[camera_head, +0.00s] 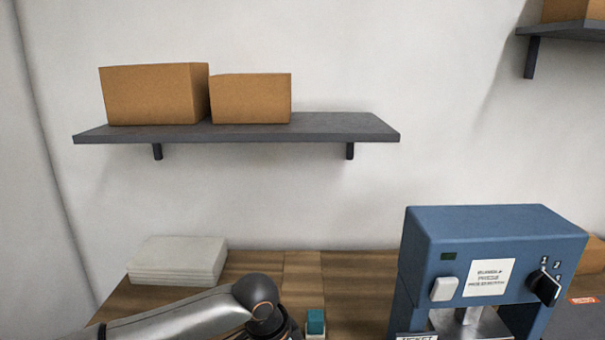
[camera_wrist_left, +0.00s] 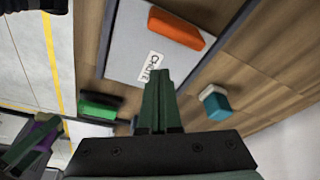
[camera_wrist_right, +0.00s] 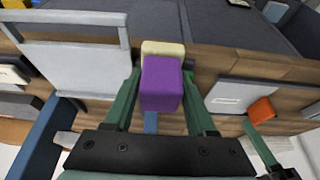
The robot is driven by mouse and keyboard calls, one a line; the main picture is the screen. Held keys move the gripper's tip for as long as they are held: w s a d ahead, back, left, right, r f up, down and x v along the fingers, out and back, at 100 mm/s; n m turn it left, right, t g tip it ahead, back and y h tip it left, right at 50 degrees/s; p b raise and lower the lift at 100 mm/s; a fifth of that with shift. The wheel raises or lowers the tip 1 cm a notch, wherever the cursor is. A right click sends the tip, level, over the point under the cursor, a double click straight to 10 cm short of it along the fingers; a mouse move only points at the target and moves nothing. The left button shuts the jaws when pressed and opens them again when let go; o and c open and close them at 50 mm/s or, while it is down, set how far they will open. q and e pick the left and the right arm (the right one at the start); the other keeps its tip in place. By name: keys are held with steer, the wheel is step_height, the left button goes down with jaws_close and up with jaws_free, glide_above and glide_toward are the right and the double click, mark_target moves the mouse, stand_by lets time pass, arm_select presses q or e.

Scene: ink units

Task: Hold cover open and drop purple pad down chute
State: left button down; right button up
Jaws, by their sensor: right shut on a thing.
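A purple pad (camera_wrist_right: 162,85) with a cream base (camera_wrist_right: 163,48) sits between the fingers of my right gripper (camera_wrist_right: 162,90), which is shut on it. The same gripper shows at the left edge of the left wrist view (camera_wrist_left: 35,140). The grey chute cover (camera_wrist_left: 140,45) has a CHUTE label and an orange handle (camera_wrist_left: 176,29); it looks closed. My left gripper (camera_wrist_left: 157,75) is shut, its fingers together and empty, over the cover's near edge. In the right wrist view it appears close to the orange handle (camera_wrist_right: 262,110); contact is unclear. The head view hides both grippers.
A teal pad on a white base (camera_wrist_left: 215,102) stands beside the cover. A green block (camera_wrist_left: 100,107) lies on its other side. A blue press machine (camera_head: 490,240) stands at the right of the wooden bench (camera_head: 345,300). A white stack (camera_head: 177,262) is at the back left.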

steer(key=shift+a, duration=0.1)
stand_by(0.5)
steer(key=w+a+r, duration=0.3)
steer(key=w+a, duration=0.3)
steer(key=a, duration=0.4)
steer(key=shift+a, duration=0.3)
arm_select(q)
steer(key=shift+f, duration=0.15)
steer(key=shift+s+a+x, duration=0.1)
steer(key=shift+a+x, duration=0.05)
steer(key=shift+x, duration=0.65)
steer(key=shift+s+a+x, duration=0.1)
steer(key=shift+a+x, duration=0.05)
steer(key=shift+x, duration=0.6)
steer(key=shift+s+a+x, duration=0.1)
steer(key=shift+a+x, duration=0.1)
steer(key=shift+x, duration=0.6)
